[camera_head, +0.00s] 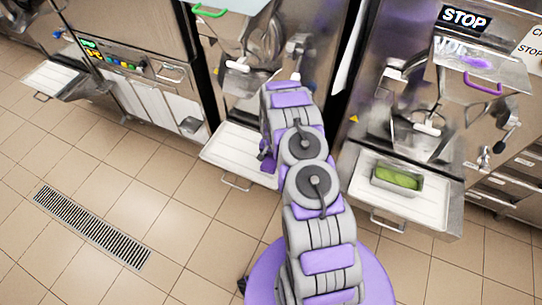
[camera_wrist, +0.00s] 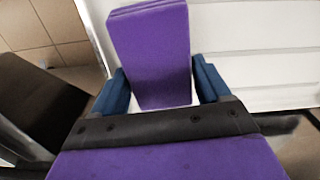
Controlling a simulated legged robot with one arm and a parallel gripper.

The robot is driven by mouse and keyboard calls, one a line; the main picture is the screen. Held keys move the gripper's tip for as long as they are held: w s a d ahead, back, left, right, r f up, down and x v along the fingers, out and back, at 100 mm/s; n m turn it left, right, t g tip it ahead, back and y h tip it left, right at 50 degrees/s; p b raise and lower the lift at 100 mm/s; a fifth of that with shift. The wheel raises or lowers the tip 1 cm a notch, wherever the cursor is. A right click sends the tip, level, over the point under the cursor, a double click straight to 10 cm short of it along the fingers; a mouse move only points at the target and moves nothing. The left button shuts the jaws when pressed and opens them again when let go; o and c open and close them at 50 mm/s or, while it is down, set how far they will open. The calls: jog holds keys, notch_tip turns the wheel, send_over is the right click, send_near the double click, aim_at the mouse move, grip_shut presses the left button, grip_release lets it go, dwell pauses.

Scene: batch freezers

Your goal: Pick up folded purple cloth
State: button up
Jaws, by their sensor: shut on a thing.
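The folded purple cloth (camera_wrist: 150,50) fills the middle of the wrist view, a flat block with stacked layers showing at its far edge. My gripper (camera_wrist: 160,88) has its two blue fingers on either side of the cloth and is shut on it. A white tray (camera_wrist: 245,45) lies beyond and to the right of the cloth. In the head view, a small piece of the cloth (camera_head: 267,164) shows beside my arm, over the white tray (camera_head: 222,158) of the middle machine. My arm hides most of the gripper and cloth there.
A right-hand tray (camera_head: 430,208) holds a metal pan with green contents (camera_head: 397,178). Another tray (camera_head: 50,77) juts out at the far left. Steel machines stand along the back. The tiled floor is open at left, with a drain grate (camera_head: 92,228).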

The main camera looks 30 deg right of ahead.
jog(key=s+a+p, duration=0.1)
jog(key=s, duration=0.6)
jog(key=s+a+r, duration=0.1)
jog(key=s+a, duration=0.1)
jog(key=s, duration=0.5)
jog(key=shift+a+r+p, duration=0.15)
jog(key=shift+a+p, duration=0.15)
jog(key=shift+p, duration=0.05)
